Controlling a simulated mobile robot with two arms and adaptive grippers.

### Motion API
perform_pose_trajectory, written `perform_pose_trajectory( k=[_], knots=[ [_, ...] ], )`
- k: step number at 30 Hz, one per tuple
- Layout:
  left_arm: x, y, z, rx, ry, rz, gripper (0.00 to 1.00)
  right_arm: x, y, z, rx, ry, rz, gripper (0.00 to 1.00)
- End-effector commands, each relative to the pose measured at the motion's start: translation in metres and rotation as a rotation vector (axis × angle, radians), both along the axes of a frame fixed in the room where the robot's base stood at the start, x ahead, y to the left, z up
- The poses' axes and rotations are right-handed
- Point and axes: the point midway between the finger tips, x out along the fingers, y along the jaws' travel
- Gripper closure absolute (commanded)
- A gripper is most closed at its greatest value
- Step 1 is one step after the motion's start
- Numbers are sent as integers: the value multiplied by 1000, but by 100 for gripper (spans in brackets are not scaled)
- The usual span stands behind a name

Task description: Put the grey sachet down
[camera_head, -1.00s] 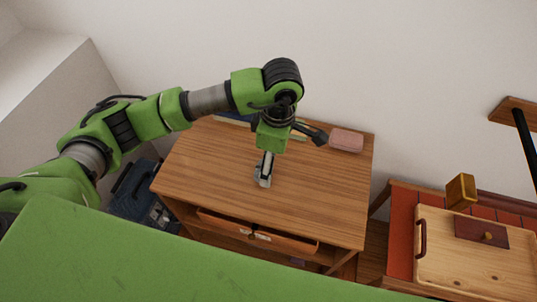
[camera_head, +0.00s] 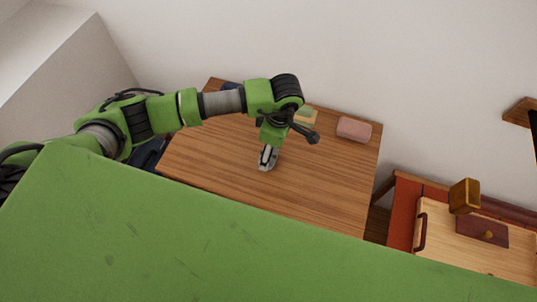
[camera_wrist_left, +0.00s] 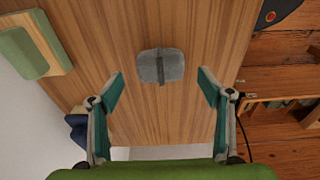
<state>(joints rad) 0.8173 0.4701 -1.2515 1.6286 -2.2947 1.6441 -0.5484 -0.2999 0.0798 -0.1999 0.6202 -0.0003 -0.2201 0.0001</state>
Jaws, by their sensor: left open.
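The grey sachet (camera_wrist_left: 160,66) lies on the bare wooden top of the desk (camera_wrist_left: 185,110) in the left wrist view. It has a raised ridge down its middle. My left gripper (camera_wrist_left: 160,80) is open, its two teal-padded fingers spread to either side and apart from the sachet. In the head view my left gripper (camera_head: 267,158) points down over the middle of the desk (camera_head: 320,185). There it largely hides the sachet. My right gripper is not in view.
A pink block (camera_head: 354,129) and a green-and-tan block (camera_head: 306,117) sit at the desk's back edge. A dark blue item (camera_head: 230,86) is at the back left. To the right, a red bench (camera_head: 402,210) holds a wooden tray (camera_head: 440,247). The desk's right side is clear.

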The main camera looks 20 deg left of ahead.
Motion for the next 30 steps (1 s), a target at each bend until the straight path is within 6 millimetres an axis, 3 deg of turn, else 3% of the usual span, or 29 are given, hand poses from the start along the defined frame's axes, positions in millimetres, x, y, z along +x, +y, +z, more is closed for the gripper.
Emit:
perform_pose_trajectory(
  k=[3,7,16,21,30],
  knots=[
    [-3,4,-16,0,7,2,28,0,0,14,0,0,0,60],
    [-2,5,-33,0,4,1,28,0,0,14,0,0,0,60],
    [-1,6,-38,-1,1,0,28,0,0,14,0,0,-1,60],
    [-1,6,-38,-1,1,0,70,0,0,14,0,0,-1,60],
    [0,6,-38,-1,1,0,73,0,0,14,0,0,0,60]
  ],
)
